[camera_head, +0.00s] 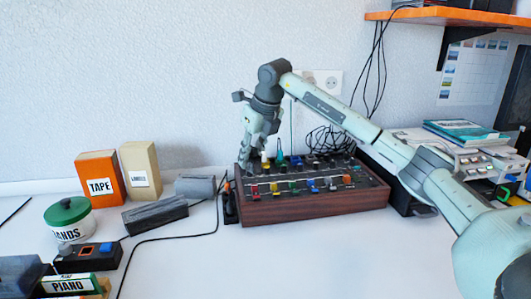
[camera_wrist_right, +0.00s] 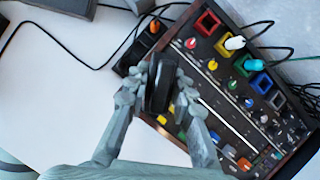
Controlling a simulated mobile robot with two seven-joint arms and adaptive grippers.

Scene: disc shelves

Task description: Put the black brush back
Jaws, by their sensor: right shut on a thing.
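The black brush (camera_wrist_right: 160,86) is between the fingers of my right gripper (camera_wrist_right: 158,92) in the right wrist view, and the fingers are shut on it. In the head view my right gripper (camera_head: 249,158) points down over the left end of the wooden-sided mixer (camera_head: 300,208). The brush is hard to make out there, hidden by the fingers. I cannot tell whether it touches the mixer. My left gripper is not in view.
A dark grey block (camera_head: 155,216) and a smaller grey block (camera_head: 195,186) lie left of the mixer. An orange TAPE box (camera_head: 100,177), a beige box (camera_head: 141,171) and a green-lidded jar (camera_head: 68,218) stand further left. Cables cross the white table; its front middle is clear.

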